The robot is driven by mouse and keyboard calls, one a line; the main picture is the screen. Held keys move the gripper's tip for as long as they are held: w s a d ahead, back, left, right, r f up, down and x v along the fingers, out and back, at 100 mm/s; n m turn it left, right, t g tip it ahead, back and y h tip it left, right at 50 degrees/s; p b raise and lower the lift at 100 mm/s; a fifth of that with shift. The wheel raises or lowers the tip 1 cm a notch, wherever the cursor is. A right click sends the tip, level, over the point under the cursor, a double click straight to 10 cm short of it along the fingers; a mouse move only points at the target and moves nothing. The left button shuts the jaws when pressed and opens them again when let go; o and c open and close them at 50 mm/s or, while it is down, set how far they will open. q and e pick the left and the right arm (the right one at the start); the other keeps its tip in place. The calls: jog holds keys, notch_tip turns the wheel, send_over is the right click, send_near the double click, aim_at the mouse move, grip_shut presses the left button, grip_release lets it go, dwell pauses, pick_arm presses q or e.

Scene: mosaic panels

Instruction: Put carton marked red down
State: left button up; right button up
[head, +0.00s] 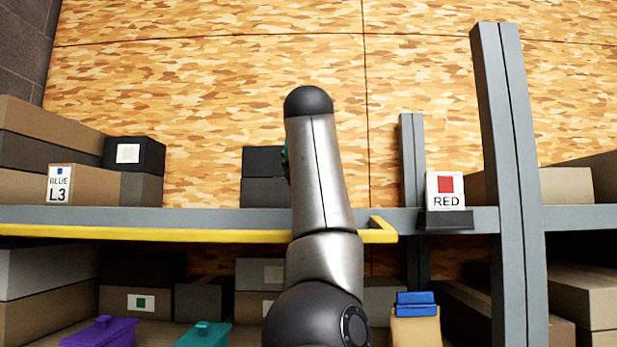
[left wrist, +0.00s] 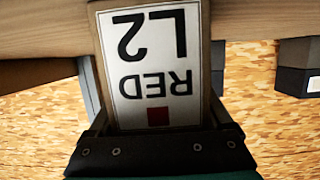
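A brown carton with a white label reading "RED L2" and a red square (left wrist: 158,65) fills the middle of the left wrist view, where it shows upside down. My left gripper (left wrist: 160,127) has a dark finger against either side of the carton and appears shut on it. In the head view my arm covers the gripper and carton. A white "RED" sign with a red square (head: 445,190) stands on a dark holder on the shelf, right of my arm. My right gripper is not in view.
The shelf has a yellow front edge (head: 150,233). A grey post (head: 510,150) rises right of the RED sign. Cartons and a "BLUE L3" label (head: 60,185) are at left. Purple (head: 100,333) and teal (head: 203,336) lidded containers sit below.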

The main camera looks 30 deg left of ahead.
pick_arm(q)
jog(key=shift+o, duration=0.7)
jog(key=shift+s, duration=0.1)
jog(key=shift+o, duration=0.3)
jog(key=shift+s+r, duration=0.1)
jog(key=shift+s, duration=0.1)
jog(key=shift+s+d+r+b, duration=0.1)
jog(key=shift+s+d+b, duration=0.15)
jog(key=shift+s+b, duration=0.1)
jog(key=b+v, duration=0.3)
jog(key=v, duration=0.8)
jog(key=shift+b, duration=0.4)
jog(key=shift+r, duration=0.1)
